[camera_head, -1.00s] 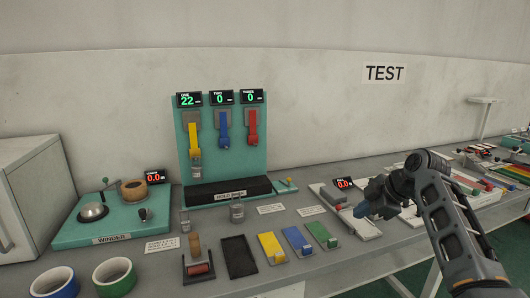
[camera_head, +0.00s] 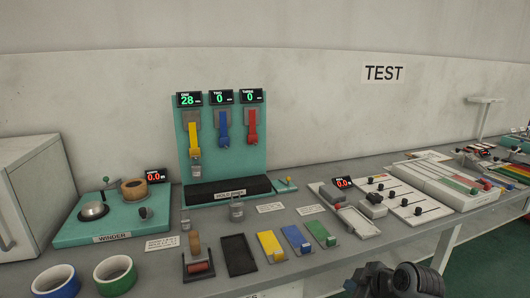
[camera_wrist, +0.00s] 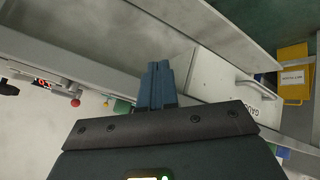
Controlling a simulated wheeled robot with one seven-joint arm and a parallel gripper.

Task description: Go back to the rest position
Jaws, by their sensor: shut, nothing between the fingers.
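My gripper shows in the wrist view (camera_wrist: 157,85), its two blue-grey fingers pressed together with nothing between them. In the head view only a dark part of my arm shows at the bottom right, in front of the bench edge. The gripper is apart from everything on the bench. The teal board (camera_head: 224,160) stands at the back with yellow, blue and red tape strips; its first display (camera_head: 189,99) reads 28 and the other two read 0. The winder (camera_head: 112,215) sits at the left with a brown tape roll (camera_head: 134,189) on it.
A white cabinet (camera_head: 32,190) stands left. A yellow box (camera_wrist: 293,73) shows in the wrist view.

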